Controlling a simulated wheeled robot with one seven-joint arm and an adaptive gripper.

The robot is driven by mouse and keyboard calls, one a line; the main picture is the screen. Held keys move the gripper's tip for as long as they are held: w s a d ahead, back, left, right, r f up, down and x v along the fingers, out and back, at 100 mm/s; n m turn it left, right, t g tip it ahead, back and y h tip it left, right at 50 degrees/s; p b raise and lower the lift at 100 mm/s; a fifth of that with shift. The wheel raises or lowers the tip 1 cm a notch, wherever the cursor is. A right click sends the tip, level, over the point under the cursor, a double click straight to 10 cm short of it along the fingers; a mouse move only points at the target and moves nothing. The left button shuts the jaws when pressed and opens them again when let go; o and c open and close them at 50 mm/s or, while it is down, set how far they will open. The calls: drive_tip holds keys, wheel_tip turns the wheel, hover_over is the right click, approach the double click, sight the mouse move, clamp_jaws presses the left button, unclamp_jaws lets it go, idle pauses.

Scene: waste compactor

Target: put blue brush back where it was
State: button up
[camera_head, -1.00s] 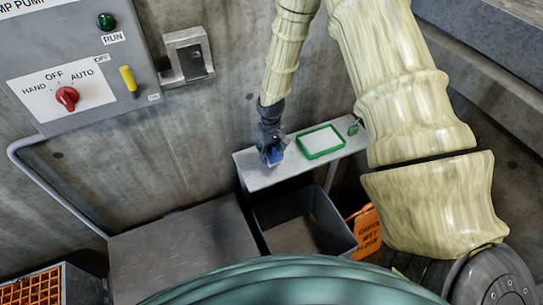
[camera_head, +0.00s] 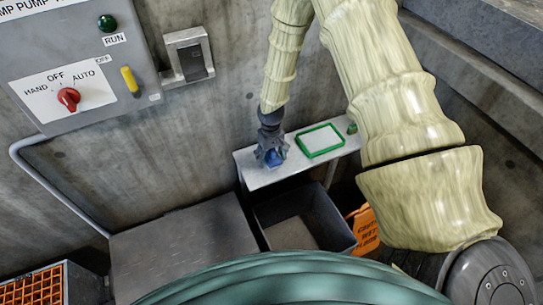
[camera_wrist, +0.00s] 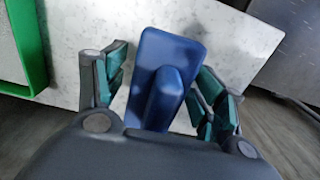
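The blue brush (camera_wrist: 168,75) lies between the two fingers of my gripper (camera_wrist: 160,85) in the wrist view, its raised grip pointing toward the palm. The green-padded fingers are spread, with a clear gap on the left side; the right finger is close to the brush's edge, and contact there is unclear. In the head view my gripper (camera_head: 270,155) is low over the left end of a pale shelf (camera_head: 260,182), with the blue brush (camera_head: 274,160) under it. The brush appears to rest on the shelf; its underside is hidden.
A green-rimmed tray (camera_head: 320,153) sits on the shelf to the right of my gripper, with a small green item (camera_head: 352,128) beyond it. A grey open bin (camera_head: 350,240) stands below. The concrete wall (camera_head: 200,130) is close behind. An orange sign (camera_head: 365,230) stands at right.

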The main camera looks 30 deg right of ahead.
drive_tip(key=shift+r+b, duration=1.2)
drive_tip(key=shift+r, duration=4.95)
